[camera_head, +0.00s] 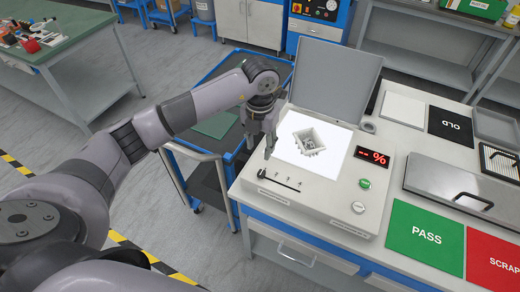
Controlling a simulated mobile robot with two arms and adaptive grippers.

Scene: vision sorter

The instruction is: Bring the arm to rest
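My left arm comes in from the left and reaches across to the bench. Its gripper (259,150) points down at the left edge of the vision sorter (325,194), beside its lit white plate (287,152). The fingers look spread with nothing between them. My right gripper is out of view.
A blue cart (215,85) is at left. Green PASS (425,236) and red SCRAP (492,262) mats lie right.

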